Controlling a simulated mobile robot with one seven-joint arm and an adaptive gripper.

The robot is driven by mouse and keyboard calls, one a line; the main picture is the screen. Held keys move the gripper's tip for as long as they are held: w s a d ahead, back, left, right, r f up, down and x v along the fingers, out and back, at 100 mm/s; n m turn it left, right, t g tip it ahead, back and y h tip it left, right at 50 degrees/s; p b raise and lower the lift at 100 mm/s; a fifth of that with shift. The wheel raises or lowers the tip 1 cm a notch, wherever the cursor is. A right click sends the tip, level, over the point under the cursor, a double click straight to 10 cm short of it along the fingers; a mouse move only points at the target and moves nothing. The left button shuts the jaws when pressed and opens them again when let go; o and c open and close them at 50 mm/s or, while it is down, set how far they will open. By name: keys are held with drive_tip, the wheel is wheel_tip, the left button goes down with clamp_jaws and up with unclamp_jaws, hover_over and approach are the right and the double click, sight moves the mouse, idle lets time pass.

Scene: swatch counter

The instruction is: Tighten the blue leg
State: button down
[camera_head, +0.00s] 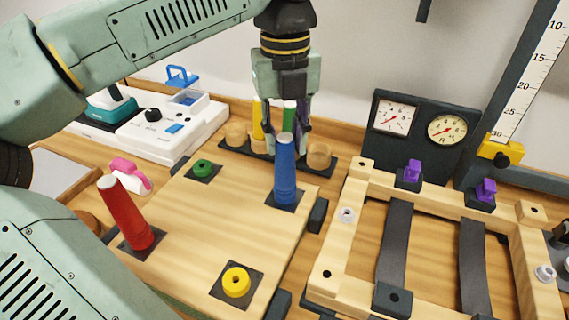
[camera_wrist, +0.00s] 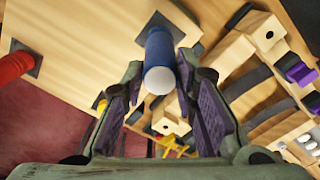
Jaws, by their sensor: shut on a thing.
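The blue leg (camera_head: 285,175) stands upright in its blue collar on a dark square at the far right corner of the wooden board (camera_head: 210,225). Its pale end faces the camera in the wrist view (camera_wrist: 159,48). My gripper (camera_head: 286,128) is above the board with its fingers on either side of the blue leg's upper part, shut on it. The fingers also flank it in the wrist view (camera_wrist: 160,68). The red leg (camera_head: 124,215) stands at the near left corner. The green collar (camera_head: 203,168) and yellow collar (camera_head: 236,282) hold no leg.
A dark rack behind the board holds a yellow leg (camera_head: 257,118), a green leg (camera_head: 289,112) and wooden cups (camera_head: 319,155). A wooden frame with straps (camera_head: 343,240) lies at right, before a dial panel (camera_head: 425,135). A white machine (camera_head: 150,132) stands at left.

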drive_tip(key=shift+m, duration=0.5)
drive_tip(key=c, duration=1.2)
unclamp_jaws()
drive_tip(key=shift+o, duration=0.5)
drive_tip(key=shift+o, duration=1.2)
drive_tip(key=shift+r, duration=0.1)
drive_tip(key=shift+r+p, duration=1.2)
drive_tip(key=shift+r, duration=1.7)
